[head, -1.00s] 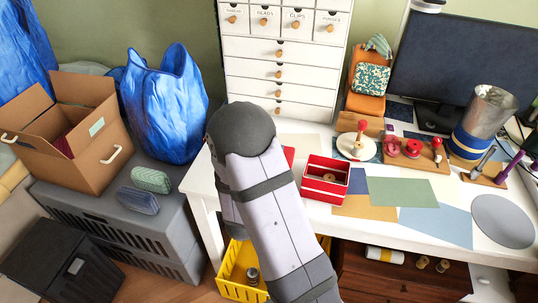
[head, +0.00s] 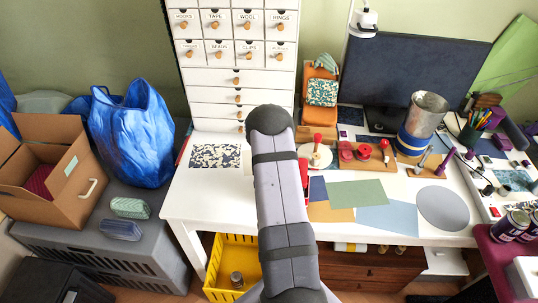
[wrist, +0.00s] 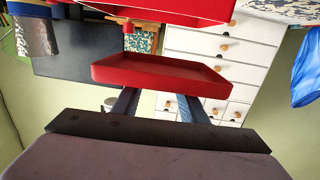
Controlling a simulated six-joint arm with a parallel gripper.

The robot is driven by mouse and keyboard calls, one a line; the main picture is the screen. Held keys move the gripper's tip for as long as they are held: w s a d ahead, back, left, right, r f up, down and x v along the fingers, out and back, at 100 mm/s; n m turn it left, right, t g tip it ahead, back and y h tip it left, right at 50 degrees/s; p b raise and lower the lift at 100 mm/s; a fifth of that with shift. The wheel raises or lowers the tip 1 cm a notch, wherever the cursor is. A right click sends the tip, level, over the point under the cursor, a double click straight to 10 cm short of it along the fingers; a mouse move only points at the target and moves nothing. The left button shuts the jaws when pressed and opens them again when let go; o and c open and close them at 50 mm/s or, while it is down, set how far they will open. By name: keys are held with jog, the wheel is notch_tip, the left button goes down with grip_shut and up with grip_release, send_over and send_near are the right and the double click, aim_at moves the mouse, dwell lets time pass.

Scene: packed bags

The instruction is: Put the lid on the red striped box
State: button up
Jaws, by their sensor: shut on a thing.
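My gripper (wrist: 158,100) is shut on the red lid (wrist: 160,74), a shallow tray-like piece in the middle of the wrist view. Its fingers show below the lid and their tips are hidden by it. Another red body, likely the red striped box (wrist: 165,9), fills the top of the wrist view, with a gap between it and the lid. In the head view my arm covers the gripper and lid. Only a red sliver of the box (head: 304,178) shows at the arm's right, on the white table; its stripes and opening are hidden.
Coloured sheets (head: 358,194) lie right of the arm. A red-handled stamp on a white disc (head: 318,157) and a wooden stand with red pieces (head: 364,153) are behind. The drawer cabinet (head: 240,80) stands at the back. The table's left front is fairly clear.

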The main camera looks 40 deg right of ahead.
jog(key=shift+s+d+r+p, duration=0.15)
jog(key=shift+s+d+p, duration=0.1)
jog(key=shift+s, duration=0.2)
jog(key=shift+s+d+r+p, duration=0.15)
jog(key=shift+s+p, duration=0.1)
jog(key=shift+s, duration=0.2)
jog(key=shift+f, duration=0.2)
jog(key=shift+f+b, duration=1.9)
jog(key=shift+f, duration=0.3)
jog(key=shift+f+b, duration=1.15)
jog(key=shift+b, duration=0.05)
jog(key=o, duration=1.2)
